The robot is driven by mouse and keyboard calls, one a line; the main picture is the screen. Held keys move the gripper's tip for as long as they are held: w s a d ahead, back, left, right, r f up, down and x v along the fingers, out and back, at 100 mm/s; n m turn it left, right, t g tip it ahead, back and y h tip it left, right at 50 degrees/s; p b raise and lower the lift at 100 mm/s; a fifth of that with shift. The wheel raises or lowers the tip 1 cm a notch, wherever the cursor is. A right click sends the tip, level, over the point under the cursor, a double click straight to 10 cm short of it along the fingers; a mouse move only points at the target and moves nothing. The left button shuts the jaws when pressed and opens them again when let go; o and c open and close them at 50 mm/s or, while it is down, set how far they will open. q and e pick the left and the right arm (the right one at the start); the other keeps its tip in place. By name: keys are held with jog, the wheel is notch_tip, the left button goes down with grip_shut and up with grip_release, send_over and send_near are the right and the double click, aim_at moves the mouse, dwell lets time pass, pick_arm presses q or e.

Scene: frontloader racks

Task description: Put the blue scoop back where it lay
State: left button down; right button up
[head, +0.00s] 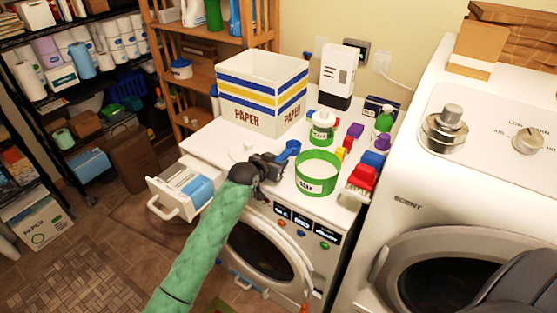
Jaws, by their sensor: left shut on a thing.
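The blue scoop (291,148) is at my left gripper (279,162), just above the top of the white washer. My left gripper is shut on the scoop; the dark fingers hide part of it. The round green tub (317,185), full of white powder, stands open just right of the gripper. A flat white lid (242,150) lies on the washer top left of the gripper. I cannot tell whether the scoop touches the washer top. My right gripper is out of view.
A PAPER box (250,118) stands behind the scoop. A green-white jar (322,127), several small coloured blocks and a green bottle (384,119) crowd the back right. The detergent drawer (176,207) is pulled out at front left. A second machine (410,204) stands at right.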

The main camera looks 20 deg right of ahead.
pick_arm(q)
jog(key=shift+f, duration=0.25)
jog(key=c, duration=1.2)
grip_release()
jog(key=shift+r, duration=0.2)
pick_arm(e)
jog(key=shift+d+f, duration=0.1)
pick_arm(q)
jog(key=shift+b+v, duration=1.8)
jog(key=shift+v, duration=4.2)
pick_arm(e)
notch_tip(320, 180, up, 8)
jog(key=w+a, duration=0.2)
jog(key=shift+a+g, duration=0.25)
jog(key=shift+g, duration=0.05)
